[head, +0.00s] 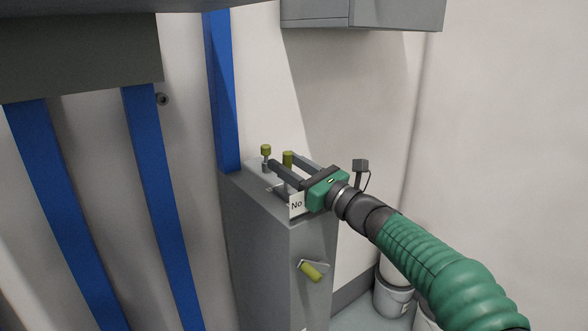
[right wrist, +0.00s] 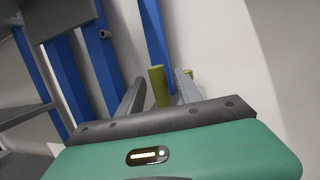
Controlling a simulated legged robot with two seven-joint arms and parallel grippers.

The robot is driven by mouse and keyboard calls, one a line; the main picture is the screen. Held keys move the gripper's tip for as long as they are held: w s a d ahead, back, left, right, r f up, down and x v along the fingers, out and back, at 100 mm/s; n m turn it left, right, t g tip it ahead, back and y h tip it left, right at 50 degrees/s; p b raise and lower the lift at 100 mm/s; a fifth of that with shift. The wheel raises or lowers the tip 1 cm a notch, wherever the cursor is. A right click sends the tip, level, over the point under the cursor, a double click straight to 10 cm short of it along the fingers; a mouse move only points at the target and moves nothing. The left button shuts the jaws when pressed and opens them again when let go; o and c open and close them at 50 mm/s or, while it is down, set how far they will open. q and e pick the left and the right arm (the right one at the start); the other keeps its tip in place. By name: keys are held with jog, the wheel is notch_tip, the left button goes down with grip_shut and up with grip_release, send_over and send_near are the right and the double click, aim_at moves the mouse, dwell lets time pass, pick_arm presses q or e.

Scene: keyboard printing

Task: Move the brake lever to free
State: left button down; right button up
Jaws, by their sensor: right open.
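A grey cabinet (head: 262,235) carries two upright levers with yellow-green knobs on its top. One lever knob (head: 265,150) stands at the left; another lever knob (head: 287,158) stands closer to my right gripper (head: 280,161). A third yellow-green handle (head: 311,271) sits on the cabinet's front face, tilted. Which one is the brake lever, I cannot tell. My right gripper is open, its fingers reaching over the cabinet top. In the right wrist view one yellow-green knob (right wrist: 158,86) appears between the fingers, and another (right wrist: 188,73) shows by the right finger. Contact cannot be told. My left gripper is not in view.
A small sign reading "No" (head: 297,205) is at the cabinet's upper edge, partly hidden by my gripper. Blue posts (head: 222,90) stand at the left. A grey wall box (head: 365,12) hangs above. White buckets (head: 391,296) stand on the floor at right.

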jog(key=b+v, duration=0.2)
jog(key=v, duration=1.5)
jog(key=shift+w, duration=0.15)
